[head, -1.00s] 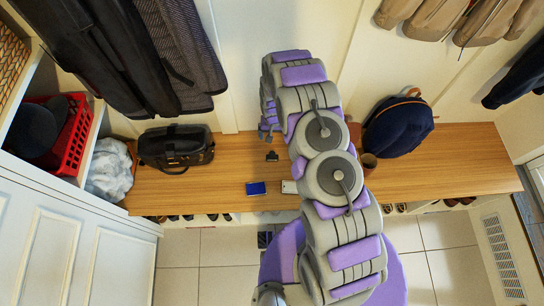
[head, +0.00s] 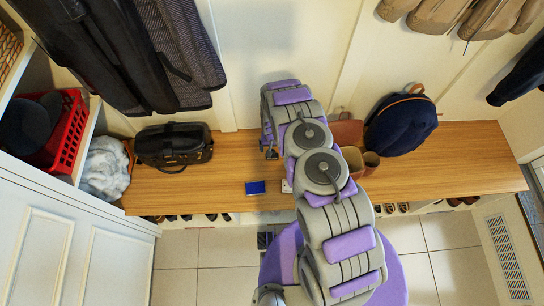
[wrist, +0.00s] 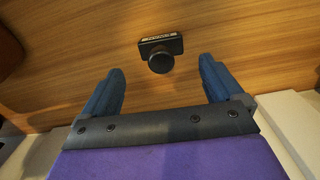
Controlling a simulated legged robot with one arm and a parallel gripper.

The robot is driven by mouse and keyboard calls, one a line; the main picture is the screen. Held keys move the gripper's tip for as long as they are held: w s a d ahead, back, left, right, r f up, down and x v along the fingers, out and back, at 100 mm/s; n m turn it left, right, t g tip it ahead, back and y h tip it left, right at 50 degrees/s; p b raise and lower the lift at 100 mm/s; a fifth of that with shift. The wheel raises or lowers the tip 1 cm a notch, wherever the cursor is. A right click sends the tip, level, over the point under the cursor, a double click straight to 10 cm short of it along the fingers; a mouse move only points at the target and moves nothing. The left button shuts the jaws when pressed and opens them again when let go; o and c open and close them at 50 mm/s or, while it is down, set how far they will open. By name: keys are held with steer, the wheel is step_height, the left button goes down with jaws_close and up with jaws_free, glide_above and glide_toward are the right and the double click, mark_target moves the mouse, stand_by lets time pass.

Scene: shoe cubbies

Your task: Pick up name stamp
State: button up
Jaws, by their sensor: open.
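The name stamp (wrist: 162,46) is black with a round knob and a pale lettered strip. In the wrist view it rests on the wooden bench (wrist: 240,50), near the top centre. My gripper (wrist: 160,80) is open, with its two blue fingers spread apart. The stamp shows just beyond the fingertips, between their lines, and nothing is held.
A black bag (head: 174,146) stands left. The bench between bag and gripper is clear.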

steer(key=f, duration=0.1)
steer(key=f+b, duration=0.1)
steer(key=f, duration=0.1)
steer(key=f+b, duration=0.1)
steer(key=f, duration=0.1)
steer(key=shift+s+a+f, duration=0.1)
steer(key=shift+s+a, duration=0.1)
steer(key=shift+s, duration=0.2)
steer(key=c, duration=1.1)
steer(key=shift+c, duration=0.2)
steer(key=shift+r+p, duration=0.35)
steer(key=shift+r, duration=0.3)
step_height(320, 180, up, 3)
steer(key=shift+f+p, duration=0.15)
steer(key=shift+p, duration=0.4)
steer(key=s+p, duration=0.1)
steer(key=s, duration=0.4)
steer(key=s+a+p, duration=0.1)
steer(key=s, duration=0.4)
steer(key=s+r+p, duration=0.1)
steer(key=s, duration=0.5)
steer(key=shift+a+r+p, duration=0.1)
steer(key=shift+a+p, duration=0.2)
